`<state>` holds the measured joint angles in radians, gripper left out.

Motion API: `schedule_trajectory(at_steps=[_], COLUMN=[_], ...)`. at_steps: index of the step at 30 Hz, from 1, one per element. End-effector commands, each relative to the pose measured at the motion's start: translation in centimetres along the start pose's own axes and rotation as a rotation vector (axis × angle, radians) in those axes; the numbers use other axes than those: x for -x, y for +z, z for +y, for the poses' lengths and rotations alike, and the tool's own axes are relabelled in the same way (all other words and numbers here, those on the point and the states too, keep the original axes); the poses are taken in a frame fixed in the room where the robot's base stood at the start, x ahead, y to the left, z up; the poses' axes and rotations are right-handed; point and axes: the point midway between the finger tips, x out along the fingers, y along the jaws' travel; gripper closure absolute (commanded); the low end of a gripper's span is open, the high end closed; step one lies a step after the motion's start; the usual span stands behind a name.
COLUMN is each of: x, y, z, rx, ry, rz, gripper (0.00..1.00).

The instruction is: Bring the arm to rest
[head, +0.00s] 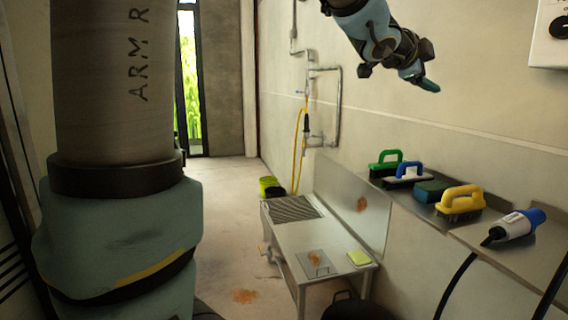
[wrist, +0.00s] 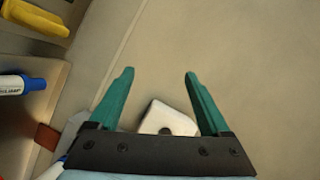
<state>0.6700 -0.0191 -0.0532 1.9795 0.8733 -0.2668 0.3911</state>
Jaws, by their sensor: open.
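My gripper (head: 424,82) is raised at the top of the head view, in front of the pale wall and above the shelf. In the wrist view my gripper (wrist: 158,92) shows two green fingers spread apart with nothing between their tips. A white object (wrist: 168,118) shows beyond the finger bases; I cannot tell what it is. The fingers do not visibly touch anything. My large arm link fills the left of the head view.
A metal shelf (head: 405,188) holds a green-handled brush (head: 385,164), a blue-handled brush (head: 408,172), a yellow-handled tool (head: 461,201) and a blue-and-white tool (head: 515,226). A metal bench (head: 335,244) stands below. Wall pipes (head: 339,100) rise behind.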

Motion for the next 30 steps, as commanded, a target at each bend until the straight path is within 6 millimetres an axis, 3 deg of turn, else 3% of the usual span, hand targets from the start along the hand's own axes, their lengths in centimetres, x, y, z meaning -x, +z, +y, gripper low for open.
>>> schedule_trajectory(at_steps=[1,3,5,9,12,15,18,22,25,30], x=[0.7,1.8,3.3,8.1,12.6,17.7,22.8,28.0,30.3,31.4], y=[3.6,8.3,12.1,19.9,24.1,26.9,28.0,27.6,26.9,26.3], z=[0.7,2.4,4.1,8.9,12.8,17.1,21.3,25.5,27.5,28.5], rx=[0.086,0.214,0.327,0.601,0.807,1.026,1.241,1.473,1.59,1.654], ry=[0.024,0.054,0.077,0.12,0.143,0.159,0.169,0.173,0.175,0.175], rz=[-0.092,-0.216,-0.324,-0.582,-0.768,-0.958,-1.137,-1.318,-1.405,-1.45], gripper=[0.19,0.19,0.19,0.19,0.19,0.19,0.19,0.19,0.19,0.19])
